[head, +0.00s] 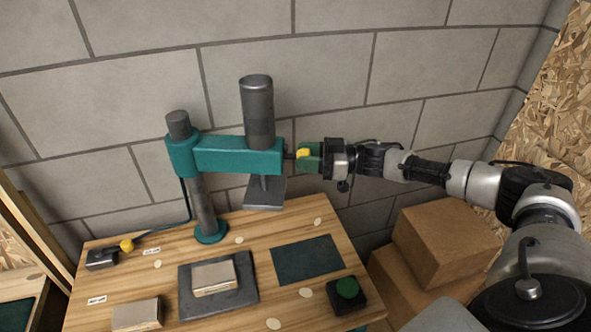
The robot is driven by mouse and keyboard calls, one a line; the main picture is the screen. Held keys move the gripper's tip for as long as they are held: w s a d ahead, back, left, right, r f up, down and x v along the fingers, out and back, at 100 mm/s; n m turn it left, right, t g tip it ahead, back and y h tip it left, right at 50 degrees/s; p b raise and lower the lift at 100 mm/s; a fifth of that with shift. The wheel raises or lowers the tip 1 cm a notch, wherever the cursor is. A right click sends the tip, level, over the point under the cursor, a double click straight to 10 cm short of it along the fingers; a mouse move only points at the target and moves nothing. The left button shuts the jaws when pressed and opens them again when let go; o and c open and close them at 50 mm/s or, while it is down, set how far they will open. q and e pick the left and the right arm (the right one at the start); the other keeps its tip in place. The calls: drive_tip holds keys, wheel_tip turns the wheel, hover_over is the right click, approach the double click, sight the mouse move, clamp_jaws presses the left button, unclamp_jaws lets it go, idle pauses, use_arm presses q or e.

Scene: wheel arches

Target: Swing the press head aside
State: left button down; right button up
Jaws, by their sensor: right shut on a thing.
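The press head (258,112) is a dark grey cylinder at the right end of a teal swing arm (236,153), with a grey square plate (265,193) hanging below it. The teal arm turns on a grey post (202,205) with a round teal foot on the wooden table. The plate hangs above the table's back part, to the right of the post. My right gripper (306,153) is shut on the yellow-tipped handle (302,153) at the right end of the swing arm; its fingers hide most of the handle. My left gripper is out of view.
On the table (240,310) lie a dark mat with a pale block (214,278), another pale block (137,314), a dark green mat (307,260) and a green button box (347,293). A cabled black box (102,258) sits at left. Cardboard boxes (445,240) stand right. A block wall is behind.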

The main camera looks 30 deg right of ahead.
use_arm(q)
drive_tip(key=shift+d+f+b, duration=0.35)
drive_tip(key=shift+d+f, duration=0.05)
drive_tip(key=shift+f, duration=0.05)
use_arm(e)
drive_tip(key=w+g, duration=0.1)
drive_tip(key=w+d+n+y, duration=0.1)
drive_tip(key=shift+w+d+g, duration=0.25)
drive_tip(key=shift+w+g, duration=0.05)
drive_tip(key=shift+g, duration=0.1)
drive_tip(key=o, duration=0.8)
drive_tip(key=shift+o, duration=1.3)
drive_tip(key=shift+w, duration=0.15)
drive_tip(key=shift+o, duration=1.1)
drive_tip(key=shift+w+f, duration=0.1)
drive_tip(key=shift+w, duration=0.15)
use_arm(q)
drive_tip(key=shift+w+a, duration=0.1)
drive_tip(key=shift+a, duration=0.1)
use_arm(e)
drive_tip(key=shift+s, duration=0.15)
